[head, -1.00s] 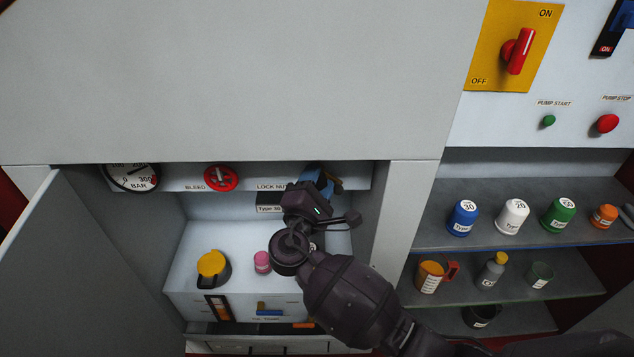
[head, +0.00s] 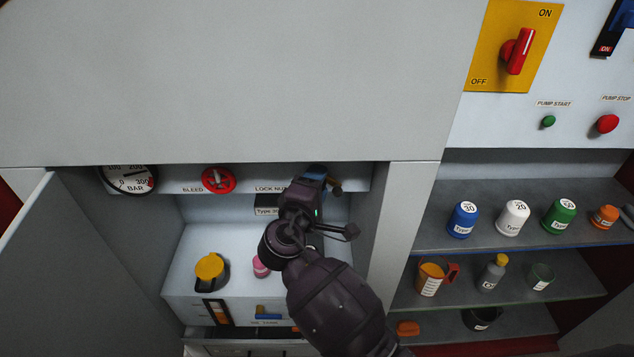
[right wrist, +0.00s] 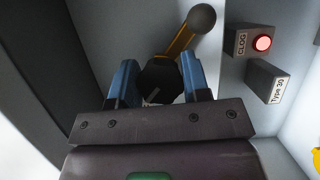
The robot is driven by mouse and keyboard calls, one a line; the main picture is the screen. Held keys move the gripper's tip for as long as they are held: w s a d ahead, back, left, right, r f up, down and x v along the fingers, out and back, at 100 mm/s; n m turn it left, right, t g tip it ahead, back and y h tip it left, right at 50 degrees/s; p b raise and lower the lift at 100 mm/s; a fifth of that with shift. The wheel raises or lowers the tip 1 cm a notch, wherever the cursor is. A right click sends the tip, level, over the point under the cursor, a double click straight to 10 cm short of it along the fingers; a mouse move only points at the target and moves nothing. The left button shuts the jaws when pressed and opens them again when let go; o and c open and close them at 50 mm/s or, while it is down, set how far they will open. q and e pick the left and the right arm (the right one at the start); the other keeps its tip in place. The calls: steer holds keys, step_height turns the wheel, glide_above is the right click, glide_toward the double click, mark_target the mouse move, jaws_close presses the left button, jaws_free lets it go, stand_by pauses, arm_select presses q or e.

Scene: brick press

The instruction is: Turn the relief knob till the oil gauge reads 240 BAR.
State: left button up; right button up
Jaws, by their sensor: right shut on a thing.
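The oil gauge (head: 128,179), a white round dial marked BAR, sits at the upper left of the open cabinet bay. Its needle appears to lie between 200 and 300, but the exact reading is too small to tell. My right gripper (head: 318,178) reaches up under the panel right of the LOCK NUT label. In the right wrist view its blue fingers (right wrist: 156,82) are shut on a black knob (right wrist: 158,78) with a pale line on its face. The gripper hides this knob in the head view. My left gripper is not in view.
An orange lever (right wrist: 182,40) with a grey ball end stands close behind the knob. A red BLEED handwheel (head: 219,180) is left of my gripper. A yellow-capped filler (head: 210,268) and a pink cap (head: 261,267) are below. An open door (head: 85,265) bounds the left.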

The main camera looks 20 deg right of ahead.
steer(key=o, duration=0.9)
steer(key=shift+o, duration=0.2)
